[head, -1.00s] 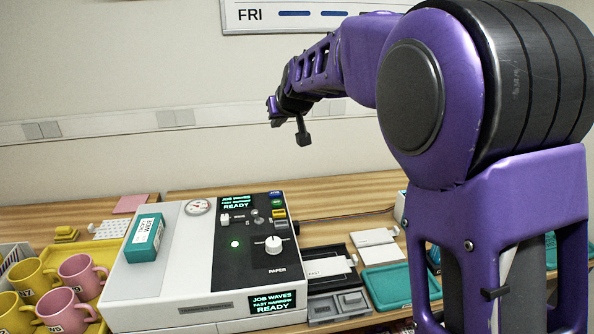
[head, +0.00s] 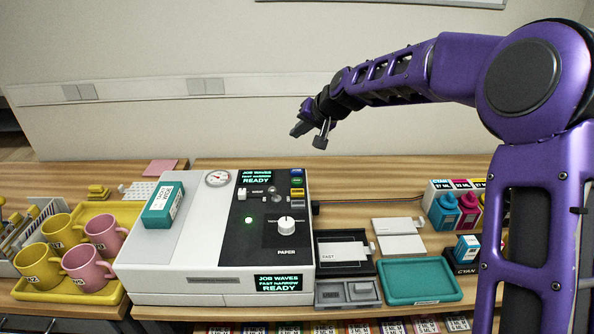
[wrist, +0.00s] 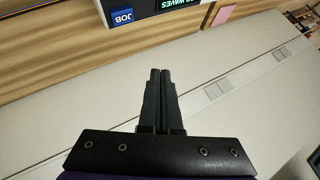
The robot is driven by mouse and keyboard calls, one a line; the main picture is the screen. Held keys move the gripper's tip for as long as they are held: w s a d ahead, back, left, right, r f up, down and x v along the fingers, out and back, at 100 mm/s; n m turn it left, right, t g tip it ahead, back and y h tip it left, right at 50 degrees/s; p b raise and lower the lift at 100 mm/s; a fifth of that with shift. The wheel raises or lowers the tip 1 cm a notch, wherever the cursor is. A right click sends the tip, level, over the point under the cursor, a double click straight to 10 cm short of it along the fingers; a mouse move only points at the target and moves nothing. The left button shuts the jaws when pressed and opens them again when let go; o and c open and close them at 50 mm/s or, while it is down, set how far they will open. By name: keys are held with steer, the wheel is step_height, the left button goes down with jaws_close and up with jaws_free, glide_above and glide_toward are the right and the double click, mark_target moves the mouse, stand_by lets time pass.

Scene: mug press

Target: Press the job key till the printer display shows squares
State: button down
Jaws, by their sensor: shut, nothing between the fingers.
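The printer (head: 170,262) stands on the bench, white with a black control panel. Its top display (head: 257,177) and front display (head: 278,284) both read JOB WAVES, FAST NARROW, READY. The blue job key (head: 297,172) is at the back right of the panel, at the head of a column of coloured keys. In the wrist view the key, labelled JOB (wrist: 122,16), is at the top edge, apart from the fingers. My gripper (head: 297,131) is up in the air behind and above the panel, touching nothing. Its fingers (wrist: 158,72) are shut together and empty.
A teal box (head: 163,205) lies on the printer's left top. A yellow tray (head: 75,287) with several mugs stands left. A knob (head: 286,225) and a white lever (head: 242,193) rise from the panel. A teal tray (head: 420,283) and ink bottles (head: 467,208) are right.

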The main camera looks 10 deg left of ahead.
steer(key=b, duration=0.6)
glide_above(298, 176)
steer(key=shift+f, duration=4.4)
steer(key=shift+f, duration=0.4)
steer(key=shift+f+b, duration=0.5)
steer(key=shift+b, duration=0.15)
steer(key=shift+r, duration=0.15)
steer(key=shift+r+p, duration=0.5)
steer(key=shift+r, duration=0.3)
steer(key=shift+r+p, duration=1.6)
steer(key=shift+r, duration=0.95)
